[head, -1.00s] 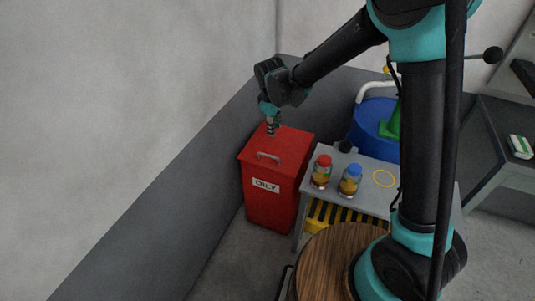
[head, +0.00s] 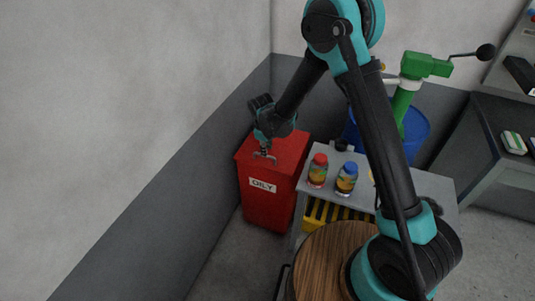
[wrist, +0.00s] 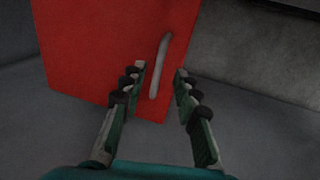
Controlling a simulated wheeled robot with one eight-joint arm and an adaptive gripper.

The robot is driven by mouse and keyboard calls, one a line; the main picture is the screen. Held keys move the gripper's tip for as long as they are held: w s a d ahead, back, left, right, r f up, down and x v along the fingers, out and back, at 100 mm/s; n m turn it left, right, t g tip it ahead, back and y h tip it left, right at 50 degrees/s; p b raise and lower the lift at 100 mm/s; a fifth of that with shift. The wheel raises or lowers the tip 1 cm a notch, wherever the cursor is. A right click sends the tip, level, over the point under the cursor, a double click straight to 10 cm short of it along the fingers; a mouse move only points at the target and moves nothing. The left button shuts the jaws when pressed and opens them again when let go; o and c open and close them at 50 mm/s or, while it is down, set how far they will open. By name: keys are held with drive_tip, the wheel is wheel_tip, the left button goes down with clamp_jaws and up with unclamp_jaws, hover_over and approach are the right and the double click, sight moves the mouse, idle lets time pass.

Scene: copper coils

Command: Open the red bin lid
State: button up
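The red bin (head: 265,200) stands against the wall, with a label reading "OILY" on its front. Its red lid (head: 290,152) is closed. The lid also fills the upper left of the wrist view (wrist: 90,45). A pale grey bar handle (wrist: 160,65) on the lid shows there. My gripper (head: 264,157) is over the front part of the lid, and it covers the handle in the head view. In the wrist view my gripper (wrist: 160,72) is open, with the handle in the gap between its fingertips, closer to the left finger. I cannot tell whether they touch.
A grey table (head: 325,155) stands right of the bin, holding a red-capped jar (head: 318,170) and a blue-capped jar (head: 346,178). A blue drum (head: 416,125) with a green pump (head: 405,100) is behind it. The wall is close on the bin's left.

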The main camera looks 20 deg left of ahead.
drive_tip(key=shift+w+f, duration=0.2)
drive_tip(key=shift+f, duration=0.75)
drive_tip(key=shift+w+f, duration=0.2)
drive_tip(key=shift+f, duration=0.7)
clamp_jaws()
